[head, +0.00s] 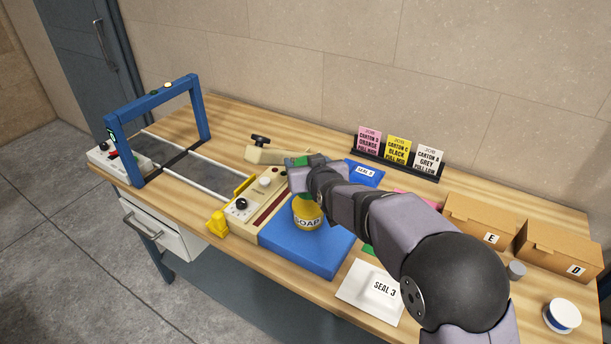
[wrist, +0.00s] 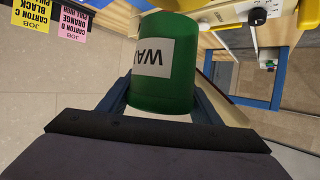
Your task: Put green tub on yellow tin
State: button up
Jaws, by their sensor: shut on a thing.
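The green tub (wrist: 165,65) fills the middle of the wrist view, with a white label reading "WA...". My gripper (wrist: 163,98) is shut on it, one finger on each side. The yellow tin (head: 308,214), labelled SOAP, stands upright on the blue pad (head: 290,246) in the head view. My gripper in the head view (head: 302,178) is just above the tin and covers its upper part. My gripper hides most of the tub there. I cannot tell whether the tub touches the tin.
A cream control panel (head: 262,200) with knobs lies left of the tin. A blue press frame (head: 155,120) stands further left. A job card rack (head: 395,160) stands along the wall.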

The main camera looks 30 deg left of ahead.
jog(key=shift+f+p, duration=0.6)
jog(key=shift+f, duration=1.25)
jog(key=shift+f, duration=0.2)
jog(key=o, duration=1.4)
jog(key=shift+c, duration=0.2)
jog(key=shift+s+d+r, duration=0.1)
jog(key=shift+r, duration=0.05)
jog(key=b+v, duration=0.4)
jog(key=v, duration=0.7)
jog(key=shift+s+d, duration=0.3)
